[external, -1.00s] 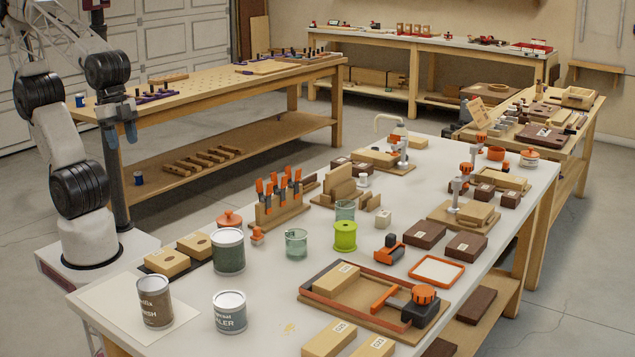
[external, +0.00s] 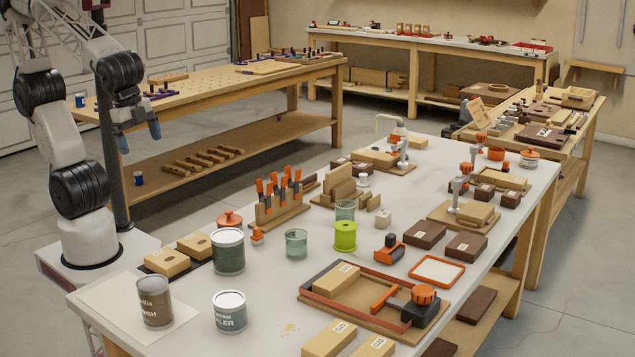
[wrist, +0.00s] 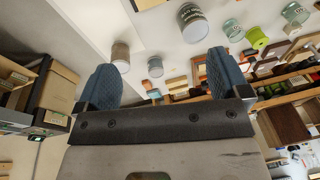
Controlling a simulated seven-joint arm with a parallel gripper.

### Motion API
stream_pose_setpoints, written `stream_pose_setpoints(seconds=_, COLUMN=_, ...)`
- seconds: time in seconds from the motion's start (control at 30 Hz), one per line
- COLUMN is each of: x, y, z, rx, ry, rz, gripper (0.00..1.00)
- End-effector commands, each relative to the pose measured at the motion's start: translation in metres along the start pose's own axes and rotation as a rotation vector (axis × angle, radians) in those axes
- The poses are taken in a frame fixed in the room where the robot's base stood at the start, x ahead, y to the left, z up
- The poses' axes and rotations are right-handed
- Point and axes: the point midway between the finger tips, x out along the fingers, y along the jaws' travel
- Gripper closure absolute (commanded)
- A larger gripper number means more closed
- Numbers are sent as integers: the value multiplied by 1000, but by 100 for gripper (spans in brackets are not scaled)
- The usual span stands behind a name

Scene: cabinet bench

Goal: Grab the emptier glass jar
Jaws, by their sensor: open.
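Two greenish glass jars stand upright on the white bench. The nearer glass jar (external: 296,244) is left of a lime-green spool; the farther glass jar (external: 345,209) is just behind that spool. Both also show in the wrist view, the nearer jar (wrist: 233,30) and the farther jar (wrist: 295,12). How full each one is cannot be told clearly at this size. My gripper (external: 137,136) is open and empty, up in the air beyond the bench's left edge, well away from both jars. Its two blue fingers also frame the wrist view (wrist: 163,82).
The lime-green spool (external: 345,237) stands close to both jars. A large green can (external: 228,252), a sealer can (external: 229,313) and a brown can (external: 154,302) stand at the left. A clamp rack (external: 279,200) is behind the nearer jar. Bench around the nearer jar's front is clear.

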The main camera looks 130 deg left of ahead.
Motion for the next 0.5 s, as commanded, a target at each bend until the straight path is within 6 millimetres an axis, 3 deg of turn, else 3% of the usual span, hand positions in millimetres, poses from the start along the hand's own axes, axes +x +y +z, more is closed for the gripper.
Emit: stream_pose_setpoints(seconds=0.5, x=51, y=-100, z=-72, rx=272, ry=-231, rz=-260, gripper=6)
